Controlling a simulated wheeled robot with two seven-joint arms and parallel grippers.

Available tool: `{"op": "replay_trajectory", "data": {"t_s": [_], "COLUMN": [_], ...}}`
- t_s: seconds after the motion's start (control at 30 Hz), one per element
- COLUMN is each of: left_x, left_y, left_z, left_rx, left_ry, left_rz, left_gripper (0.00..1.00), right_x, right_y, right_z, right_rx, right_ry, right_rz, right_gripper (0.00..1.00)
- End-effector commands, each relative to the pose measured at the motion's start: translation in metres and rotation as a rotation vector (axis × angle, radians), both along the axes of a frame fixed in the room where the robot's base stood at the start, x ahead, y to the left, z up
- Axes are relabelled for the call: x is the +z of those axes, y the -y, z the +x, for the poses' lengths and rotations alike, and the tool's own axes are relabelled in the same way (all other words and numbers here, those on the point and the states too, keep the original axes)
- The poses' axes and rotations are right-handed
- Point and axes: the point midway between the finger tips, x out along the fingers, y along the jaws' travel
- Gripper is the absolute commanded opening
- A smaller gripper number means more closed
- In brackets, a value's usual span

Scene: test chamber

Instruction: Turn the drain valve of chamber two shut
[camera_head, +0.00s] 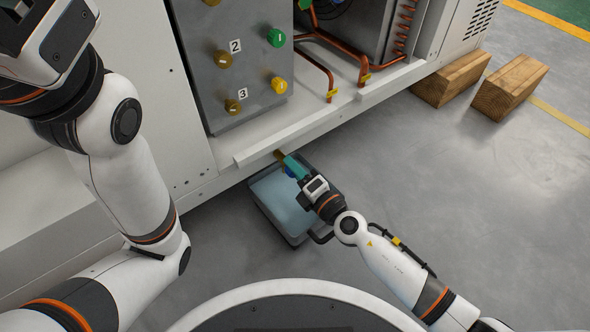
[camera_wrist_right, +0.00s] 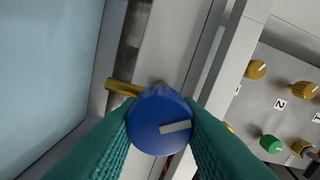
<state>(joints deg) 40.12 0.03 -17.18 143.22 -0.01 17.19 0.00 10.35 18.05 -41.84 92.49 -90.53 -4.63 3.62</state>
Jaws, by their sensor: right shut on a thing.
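A round blue valve knob (camera_wrist_right: 160,120) with a white line on its face fills the middle of the right wrist view. In the head view the knob (camera_head: 289,171) is partly hidden by my fingers. My right gripper (camera_head: 293,165) is shut on it, its teal fingers on either side of the knob in the wrist view (camera_wrist_right: 162,130). A brass fitting (camera_head: 279,154) shows behind the knob at the machine's lower edge; it is yellow in the wrist view (camera_wrist_right: 122,88). My left arm comes in at the left, and its fingertips are outside the picture.
A grey tray (camera_head: 304,239) holding pale blue liquid is on the floor below the valve. Above stands a grey panel (camera_head: 205,62) with yellow and green knobs and number labels. Copper pipes (camera_head: 345,48) run beside it. Two wooden blocks (camera_head: 508,86) lie at upper right. The floor at right is clear.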

Motion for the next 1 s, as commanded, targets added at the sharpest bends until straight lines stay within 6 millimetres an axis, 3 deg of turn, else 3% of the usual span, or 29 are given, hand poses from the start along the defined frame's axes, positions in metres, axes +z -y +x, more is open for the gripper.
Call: {"op": "replay_trajectory", "data": {"t_s": [0.5,1.0], "left_x": [-0.0002,-0.0003], "left_y": [0.0000,0.0000], "left_z": [0.0000,-0.0001], "left_rx": [0.000,0.000], "left_ry": [0.000,0.000], "left_rz": [0.000,0.000], "left_gripper": [0.00,0.00], "right_x": [-0.0030,-0.0036], "right_y": [0.0006,0.0008], "right_z": [-0.0003,-0.0002], "right_rx": [-0.001,-0.002], "right_ry": [-0.252,-0.341], "right_rz": [0.341,0.466], "right_gripper": [0.07,0.07]}}
